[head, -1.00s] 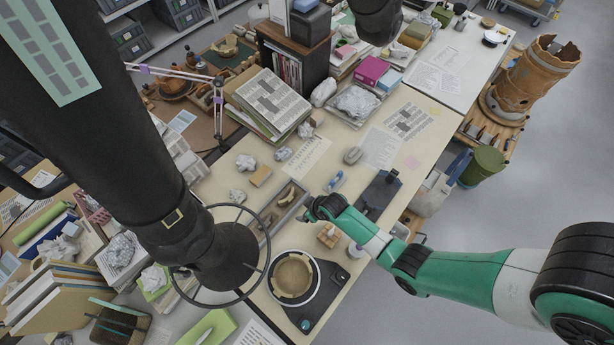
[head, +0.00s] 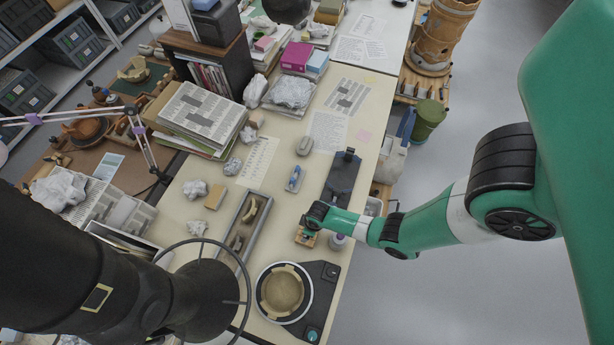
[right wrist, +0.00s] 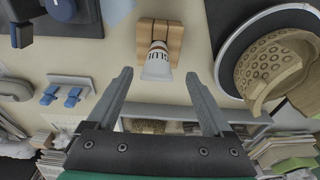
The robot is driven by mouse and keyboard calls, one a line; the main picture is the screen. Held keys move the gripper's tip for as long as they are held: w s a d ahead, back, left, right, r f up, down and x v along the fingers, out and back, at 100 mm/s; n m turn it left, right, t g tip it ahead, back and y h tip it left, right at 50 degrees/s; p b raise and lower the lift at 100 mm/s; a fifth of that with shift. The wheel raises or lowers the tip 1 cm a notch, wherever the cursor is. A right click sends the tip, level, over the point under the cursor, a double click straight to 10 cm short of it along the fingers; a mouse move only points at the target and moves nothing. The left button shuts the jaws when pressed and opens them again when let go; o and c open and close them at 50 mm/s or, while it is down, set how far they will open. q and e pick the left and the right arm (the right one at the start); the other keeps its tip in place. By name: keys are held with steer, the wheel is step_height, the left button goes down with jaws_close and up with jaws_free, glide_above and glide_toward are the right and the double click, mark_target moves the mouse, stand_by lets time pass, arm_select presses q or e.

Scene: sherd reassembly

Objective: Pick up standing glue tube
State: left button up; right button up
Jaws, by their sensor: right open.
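In the right wrist view the white glue tube (right wrist: 158,60), with GLUE printed on it, stands in a small wooden block (right wrist: 172,36). My right gripper (right wrist: 158,75) is open, its two fingers apart on either side of the tube's line. Nothing is between the fingers' inner faces nearer the palm. In the head view my right gripper (head: 311,222) is over the wooden block (head: 303,239) and hides most of the tube. I cannot tell whether the fingers touch the tube. My left gripper is not in view.
A turntable with a round bowl (head: 282,291) lies close in front of the block. A white bottle (head: 337,242) stands just right of it. A long grey tray (head: 242,226) lies to the left.

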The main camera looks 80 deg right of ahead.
steer(key=f+b, duration=0.5)
steer(key=shift+w+d+f, duration=0.2)
steer(key=shift+w+d, duration=0.1)
steer(key=shift+w, duration=0.05)
steer(key=shift+r, duration=0.15)
steer(key=c, duration=1.1)
steer(key=shift+r, duration=0.1)
